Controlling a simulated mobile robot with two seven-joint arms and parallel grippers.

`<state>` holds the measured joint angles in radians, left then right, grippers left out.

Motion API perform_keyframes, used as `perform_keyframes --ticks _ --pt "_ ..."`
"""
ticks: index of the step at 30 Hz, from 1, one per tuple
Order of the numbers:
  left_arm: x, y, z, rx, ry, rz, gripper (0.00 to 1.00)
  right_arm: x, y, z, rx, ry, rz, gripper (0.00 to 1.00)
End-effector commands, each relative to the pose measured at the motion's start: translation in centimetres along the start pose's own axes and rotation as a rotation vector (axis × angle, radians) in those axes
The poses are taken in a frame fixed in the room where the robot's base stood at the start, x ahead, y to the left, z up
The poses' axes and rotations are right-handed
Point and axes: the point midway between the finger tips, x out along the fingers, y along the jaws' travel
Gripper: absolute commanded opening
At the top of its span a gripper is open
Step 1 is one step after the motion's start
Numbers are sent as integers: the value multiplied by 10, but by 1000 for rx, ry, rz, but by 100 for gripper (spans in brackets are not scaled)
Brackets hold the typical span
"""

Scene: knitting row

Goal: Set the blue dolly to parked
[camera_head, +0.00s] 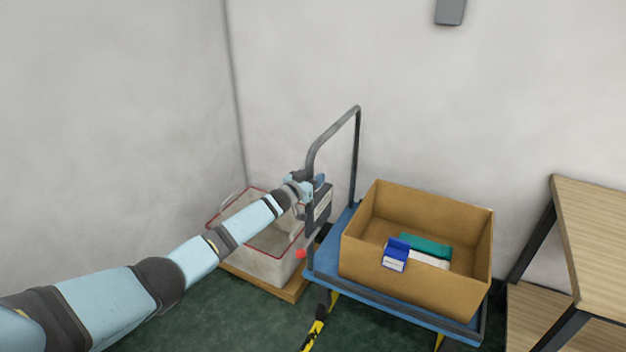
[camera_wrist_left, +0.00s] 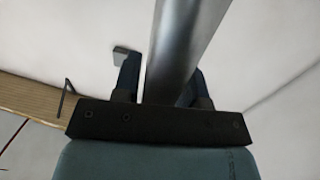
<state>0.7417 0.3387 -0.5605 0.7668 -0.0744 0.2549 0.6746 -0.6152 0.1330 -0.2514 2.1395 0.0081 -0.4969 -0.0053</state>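The blue dolly (camera_head: 322,262) stands near the back wall in the head view. Its grey tubular handle (camera_head: 357,150) rises at its left end and also shows in the left wrist view (camera_wrist_left: 185,45). A dark panel (camera_head: 318,212) with a pale label hangs low on the handle. My left gripper (camera_head: 315,186) is at the near upright of the handle. In the left wrist view its fingers (camera_wrist_left: 163,82) lie on either side of the tube, with little or no visible gap. The right gripper is not in view.
An open cardboard box (camera_head: 465,293) with blue, teal and white items sits on the dolly. A white, red-rimmed bin (camera_head: 268,268) stands on a wooden base left of it. Yellow-black tape (camera_head: 316,327) marks the floor. A wooden shelf unit (camera_head: 595,225) stands at right.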

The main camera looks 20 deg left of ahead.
Motion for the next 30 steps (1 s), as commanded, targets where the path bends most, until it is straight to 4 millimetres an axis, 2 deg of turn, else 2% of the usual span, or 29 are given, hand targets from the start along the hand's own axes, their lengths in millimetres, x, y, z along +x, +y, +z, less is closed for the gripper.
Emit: perform_keyframes --ticks 10,14,17,22,30 --pt "-2 1 2 0 -2 2 53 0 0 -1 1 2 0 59" --pt "-11 0 2 0 -4 2 53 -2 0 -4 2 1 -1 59" --pt "-25 1 2 0 -4 3 53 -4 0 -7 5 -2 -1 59" --pt "-62 1 1 0 -4 3 53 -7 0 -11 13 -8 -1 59" --pt "-116 1 1 0 -4 3 53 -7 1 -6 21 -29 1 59"
